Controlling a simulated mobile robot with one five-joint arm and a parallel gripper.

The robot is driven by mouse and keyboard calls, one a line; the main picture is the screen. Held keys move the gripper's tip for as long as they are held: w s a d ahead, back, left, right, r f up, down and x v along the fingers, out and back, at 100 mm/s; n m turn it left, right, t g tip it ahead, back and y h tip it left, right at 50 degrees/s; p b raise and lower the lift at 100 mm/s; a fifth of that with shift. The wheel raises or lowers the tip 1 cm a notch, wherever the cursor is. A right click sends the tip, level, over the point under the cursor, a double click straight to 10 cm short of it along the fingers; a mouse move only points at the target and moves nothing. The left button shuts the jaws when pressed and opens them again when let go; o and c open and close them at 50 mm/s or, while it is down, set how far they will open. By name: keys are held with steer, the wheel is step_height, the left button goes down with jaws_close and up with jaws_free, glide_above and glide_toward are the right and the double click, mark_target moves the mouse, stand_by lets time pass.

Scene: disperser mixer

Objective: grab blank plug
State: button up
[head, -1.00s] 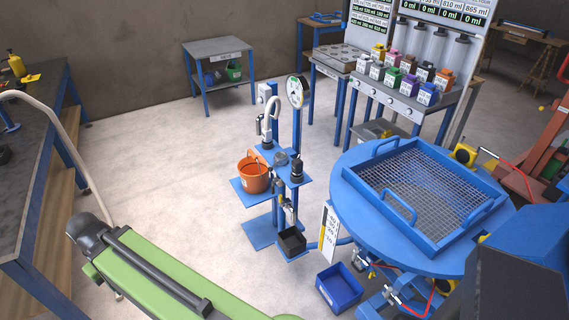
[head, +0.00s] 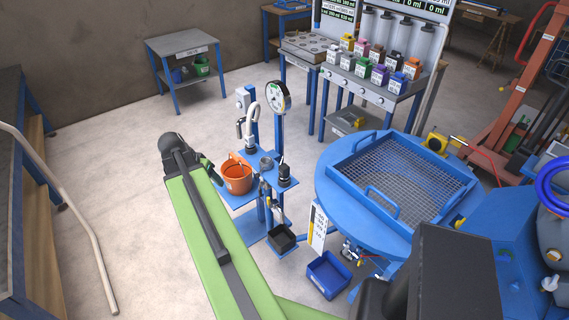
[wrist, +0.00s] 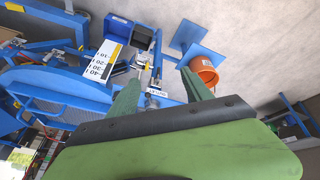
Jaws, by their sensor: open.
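I cannot single out a blank plug for sure. A small black round fitting (head: 285,174) stands on the blue stand (head: 243,197), right of a grey cup (head: 266,165); I cannot tell whether it is the plug. My gripper (wrist: 160,77) shows in the wrist view as two green fingers, spread apart with no object visibly clamped. Parts of the blue stand, a small white label (wrist: 157,92) and an orange bucket (wrist: 203,72) show beyond the fingers. In the head view my green arm reaches toward the stand's left side, and the fingertips cannot be made out clearly.
The orange bucket (head: 237,177) sits on the stand's left shelf. A black bin (head: 282,238) is low on the stand, and a blue bin (head: 328,274) lies on the floor. A round blue table with a mesh tray (head: 345,175) stands right. Floor between the left workbench and my arm is mostly clear.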

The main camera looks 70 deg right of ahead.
mark_target(283, 167)
steer(key=s+d+r+m+g+h+p, duration=0.1)
steer(key=s+d+r+m, duration=0.25)
steer(key=s+d, duration=0.4)
steer(key=s+d+r+m+g+p, duration=0.1)
steer(key=s+d+r+m, duration=0.1)
steer(key=s+d+m, duration=0.4)
steer(key=s+d+f+b, duration=0.1)
steer(key=d+f+b, duration=0.1)
steer(key=f+b, duration=0.1)
steer(key=s+d+f+n+b, duration=0.1)
steer(key=s+d+f+b, duration=0.1)
steer(key=f+b, duration=0.1)
steer(key=s+d+f+n+b, duration=0.1)
steer(key=s+d+f+b, duration=0.1)
steer(key=f+b, duration=0.2)
steer(key=shift+s+d+f, duration=0.15)
steer(key=shift+s+d, duration=0.2)
steer(key=shift+d, duration=0.05)
steer(key=b+x, duration=0.4)
steer(key=x, duration=0.1)
steer(key=shift+d+b, duration=0.2)
steer(key=shift+b, duration=0.1)
jaws_close()
